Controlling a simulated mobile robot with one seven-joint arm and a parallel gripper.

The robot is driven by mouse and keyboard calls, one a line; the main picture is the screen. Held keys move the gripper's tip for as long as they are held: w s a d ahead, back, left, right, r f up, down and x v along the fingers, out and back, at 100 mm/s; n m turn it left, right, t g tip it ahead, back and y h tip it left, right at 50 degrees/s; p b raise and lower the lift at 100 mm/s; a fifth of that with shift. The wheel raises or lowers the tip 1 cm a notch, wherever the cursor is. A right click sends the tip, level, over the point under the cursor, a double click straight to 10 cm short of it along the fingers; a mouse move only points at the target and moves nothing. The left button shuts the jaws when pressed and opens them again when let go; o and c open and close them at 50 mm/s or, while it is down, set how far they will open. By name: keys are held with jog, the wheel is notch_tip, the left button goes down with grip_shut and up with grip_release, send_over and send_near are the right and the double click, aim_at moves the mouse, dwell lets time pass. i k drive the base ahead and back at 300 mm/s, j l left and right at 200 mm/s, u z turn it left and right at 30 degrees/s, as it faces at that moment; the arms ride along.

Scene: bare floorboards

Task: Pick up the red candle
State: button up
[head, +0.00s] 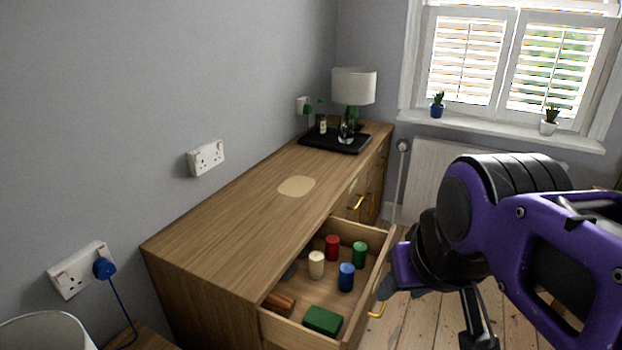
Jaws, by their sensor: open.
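The red candle (332,247) stands upright in the open drawer (352,320) of the wooden dresser (215,235), towards the drawer's far end. A cream candle (316,265) stands to its front left, a blue candle (346,277) in front of it to the right, and a green candle (359,255) to its right. My gripper (385,290) is open at the right of the drawer, near its front panel and apart from the red candle. My purple arm hides part of the gripper, and its fingers show only partly.
A green block (323,320) and a brown object (279,304) lie at the drawer's near end. A black tray (335,142) with a lamp (353,88) and bottles stands on the dresser's far end. The dresser top's middle holds only a flat beige disc (296,186).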

aim_at(332, 250)
jog(key=u, duration=0.1)
jog(key=k+j+z, duration=0.1)
jog(key=j, duration=0.25)
jog(key=u, duration=0.8)
jog(key=l+u, duration=0.3)
jog(key=u, duration=0.15)
jog(key=l+u, duration=0.3)
jog(key=u, duration=0.2)
jog(key=l+u, duration=0.25)
jog(key=l, duration=0.15)
jog(key=k+l+u, duration=0.2)
jog(key=l, duration=0.15)
jog(key=i, duration=0.05)
